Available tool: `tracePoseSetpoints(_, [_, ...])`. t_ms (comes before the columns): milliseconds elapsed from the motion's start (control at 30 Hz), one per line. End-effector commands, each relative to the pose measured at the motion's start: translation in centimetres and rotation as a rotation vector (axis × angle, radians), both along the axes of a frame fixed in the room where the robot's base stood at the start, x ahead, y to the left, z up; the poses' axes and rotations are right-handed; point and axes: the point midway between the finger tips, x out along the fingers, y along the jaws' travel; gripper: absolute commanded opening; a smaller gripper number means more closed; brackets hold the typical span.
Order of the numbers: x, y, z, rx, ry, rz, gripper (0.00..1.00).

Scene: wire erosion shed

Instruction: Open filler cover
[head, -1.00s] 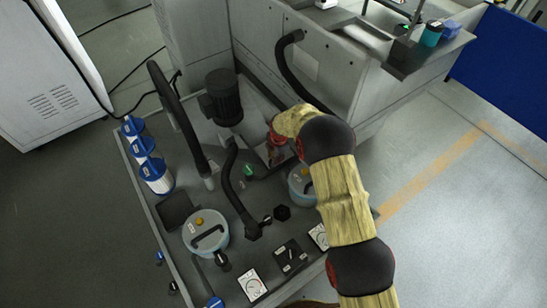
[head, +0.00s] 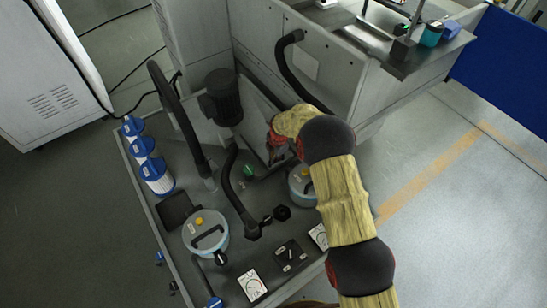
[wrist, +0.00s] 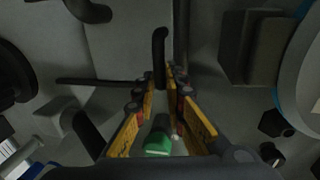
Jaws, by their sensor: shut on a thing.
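My gripper (wrist: 161,84) shows its yellow fingers in the wrist view, closed around the lower end of a black bent handle (wrist: 159,50). Beyond it lie grey surfaces; I cannot clearly make out the edges of the filler cover this handle seems to belong to. A green piece (wrist: 157,144) shows between the fingers, nearer the wrist camera, and a green piece also shows in the head view (head: 248,170). In the head view my gripper (head: 275,152) is low over the unit, beside the machine's grey wall, and my wrist hides what it holds.
A black motor (head: 222,97) and thick black hoses (head: 180,120) stand left of my gripper. Blue-and-white filters (head: 156,176) line the left edge. Two round lids with handles, one at front left (head: 205,232) and one beside my arm (head: 300,186), sit nearby. Open floor (head: 450,220) lies right.

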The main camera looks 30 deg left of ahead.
Motion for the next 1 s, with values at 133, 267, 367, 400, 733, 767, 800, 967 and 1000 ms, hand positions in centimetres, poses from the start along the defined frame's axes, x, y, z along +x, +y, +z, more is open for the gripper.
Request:
tracePoseSetpoints(133, [0.5, 0.9, -0.2, 0.003, -0.001, 0.000, 0.00])
tracePoseSetpoints(267, [1.5, 2.8, -0.5, 0.004, -0.002, 0.001, 0.00])
tracePoseSetpoints(367, [2.3, 4.4, -0.6, 0.004, -0.002, 0.000, 0.00])
tracePoseSetpoints(400, [2.6, 4.9, -0.6, 0.004, -0.002, 0.000, 0.00])
tracePoseSetpoints(733, [4.0, 7.6, -0.2, 0.001, 0.000, -0.001, 0.00])
tracePoseSetpoints(767, [4.0, 7.7, -0.2, 0.000, 0.000, -0.001, 0.00])
tracePoseSetpoints(800, [4.0, 7.7, -0.1, 0.000, 0.000, -0.001, 0.00])
tracePoseSetpoints(967, [4.0, 7.7, 0.0, 0.000, 0.000, -0.001, 0.00])
tracePoseSetpoints(1000, [4.0, 7.7, 0.0, 0.000, 0.000, -0.001, 0.00])
